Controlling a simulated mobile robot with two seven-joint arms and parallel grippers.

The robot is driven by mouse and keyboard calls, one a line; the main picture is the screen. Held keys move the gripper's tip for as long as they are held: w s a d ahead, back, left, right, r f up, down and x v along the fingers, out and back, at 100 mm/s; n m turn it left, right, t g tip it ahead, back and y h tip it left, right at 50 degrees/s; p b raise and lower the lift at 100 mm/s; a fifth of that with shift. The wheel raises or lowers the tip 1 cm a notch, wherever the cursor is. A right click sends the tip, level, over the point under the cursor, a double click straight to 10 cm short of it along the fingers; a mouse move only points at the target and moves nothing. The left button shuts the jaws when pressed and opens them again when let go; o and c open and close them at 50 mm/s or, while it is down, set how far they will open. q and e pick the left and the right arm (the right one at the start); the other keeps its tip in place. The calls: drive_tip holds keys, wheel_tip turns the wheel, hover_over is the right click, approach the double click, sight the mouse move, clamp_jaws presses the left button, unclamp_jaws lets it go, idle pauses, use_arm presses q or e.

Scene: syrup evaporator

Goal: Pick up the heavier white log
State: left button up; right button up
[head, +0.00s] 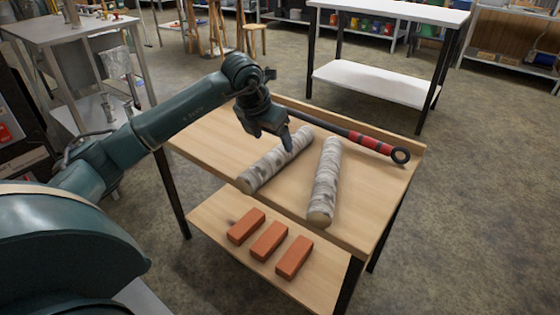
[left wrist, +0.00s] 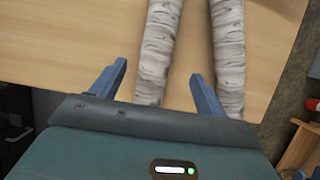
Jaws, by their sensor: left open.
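Two white, birch-like logs lie on the wooden bench top (head: 215,135). In the head view the left log (head: 270,165) lies slantwise, and the right log (head: 325,180) lies nearer the bench's right side. They look alike; I cannot tell which is heavier. My left gripper (head: 288,147) is open, with its fingers pointing down over the far part of the left log. In the left wrist view one log (left wrist: 156,50) shows between the two spread fingers, and the other log (left wrist: 229,55) lies outside the right finger. Contact is not visible. My right gripper is not in view.
A dark bar with a red grip (head: 370,142) and a ring end lies along the bench's far edge, behind the logs. Several orange bricks (head: 269,241) lie on the lower shelf. A white-topped table (head: 390,10) stands behind, with open floor around.

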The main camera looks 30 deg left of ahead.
sight(276, 150)
use_arm(q)
drive_tip(key=x, duration=0.3)
drive_tip(key=shift+f, duration=0.15)
drive_tip(key=b+x, duration=0.1)
drive_tip(key=x, duration=0.2)
drive_tip(key=b+x, duration=0.1)
drive_tip(key=x, duration=0.1)
drive_tip(key=shift+a+f+b, duration=0.15)
drive_tip(key=shift+a+b, duration=0.15)
drive_tip(key=shift+c, duration=0.4)
drive_tip(key=c, duration=1.3)
drive_tip(key=shift+r, duration=0.2)
drive_tip(key=shift+c, duration=1.1)
